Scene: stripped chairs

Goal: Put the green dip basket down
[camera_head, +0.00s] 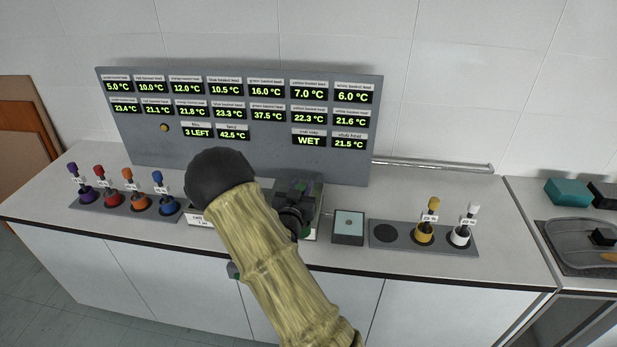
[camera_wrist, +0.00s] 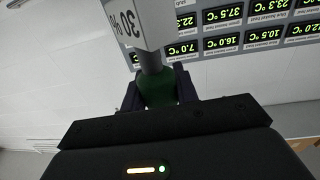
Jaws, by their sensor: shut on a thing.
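The green dip basket (camera_wrist: 158,88) is between the two dark fingers of my gripper (camera_wrist: 158,95) in the wrist view. A grey stem and a white tag reading "30 %" show beyond its green part. My gripper is shut on it. In the head view my gripper (camera_head: 298,196) is over the middle of the counter, partly hidden by my arm, and the basket is barely visible there. The right grey rack (camera_head: 450,247) has an empty dark round spot (camera_head: 385,233) at its left end, beside the yellow basket (camera_head: 425,232) and the white basket (camera_head: 461,232).
Purple, red, orange and blue baskets (camera_head: 158,200) stand in the left rack (camera_head: 118,207). A small dark tray with a pale pad (camera_head: 348,226) lies left of the right rack. A grey display panel (camera_head: 240,125) stands behind.

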